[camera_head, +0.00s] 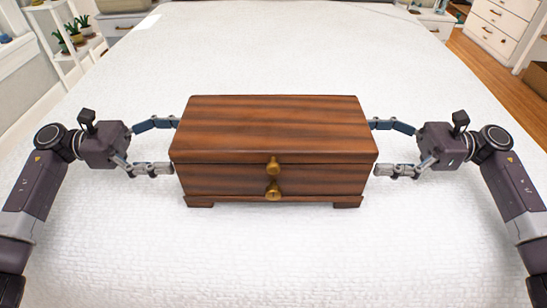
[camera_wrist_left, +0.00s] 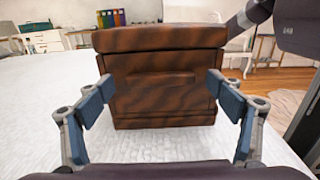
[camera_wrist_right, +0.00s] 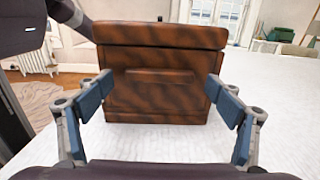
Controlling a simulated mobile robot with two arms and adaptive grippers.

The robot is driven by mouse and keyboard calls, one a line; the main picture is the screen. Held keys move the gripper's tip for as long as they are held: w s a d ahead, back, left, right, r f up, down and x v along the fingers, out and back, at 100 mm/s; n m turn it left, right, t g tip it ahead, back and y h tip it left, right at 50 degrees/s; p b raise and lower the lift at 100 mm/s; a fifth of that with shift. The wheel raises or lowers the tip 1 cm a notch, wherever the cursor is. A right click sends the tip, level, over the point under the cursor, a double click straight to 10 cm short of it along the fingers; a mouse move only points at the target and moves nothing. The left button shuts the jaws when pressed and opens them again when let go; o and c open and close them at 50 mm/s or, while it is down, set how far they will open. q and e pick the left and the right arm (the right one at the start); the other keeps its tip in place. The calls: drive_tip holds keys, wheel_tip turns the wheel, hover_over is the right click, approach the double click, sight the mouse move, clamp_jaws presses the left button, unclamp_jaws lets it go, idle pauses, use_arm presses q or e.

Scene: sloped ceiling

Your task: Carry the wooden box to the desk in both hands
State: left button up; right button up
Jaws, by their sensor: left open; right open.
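The wooden box (camera_head: 273,130) is brown, striped and closed, with brass knobs on its front and short feet. It stands upright on a white bed cover (camera_head: 280,260). My left gripper (camera_head: 175,145) is open beside the box's left end, its fingers spread toward the front and back edges. My right gripper (camera_head: 372,146) is open in the same way at the right end. The left wrist view shows the box's end face (camera_wrist_left: 165,85) between the open fingers. The right wrist view shows the other end face (camera_wrist_right: 158,85) likewise. Whether any fingertip touches the box is unclear. No desk is clearly identifiable.
A white shelf with potted plants (camera_head: 75,35) stands at the back left. A white chest of drawers (camera_head: 498,25) stands at the back right on a wooden floor (camera_head: 500,75). The bed cover around and behind the box is clear.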

use_arm(q)
drive_tip(key=shift+c, duration=0.4)
use_arm(e)
drive_tip(key=shift+a, duration=0.1)
drive_tip(key=shift+c, duration=0.4)
use_arm(q)
drive_tip(key=c, duration=2.1)
use_arm(e)
drive_tip(key=c, duration=2.1)
use_arm(q)
drive_tip(key=shift+w+r, duration=0.1)
drive_tip(key=shift+r, duration=0.15)
use_arm(e)
drive_tip(key=shift+w+r, duration=0.15)
drive_tip(key=shift+r, duration=0.15)
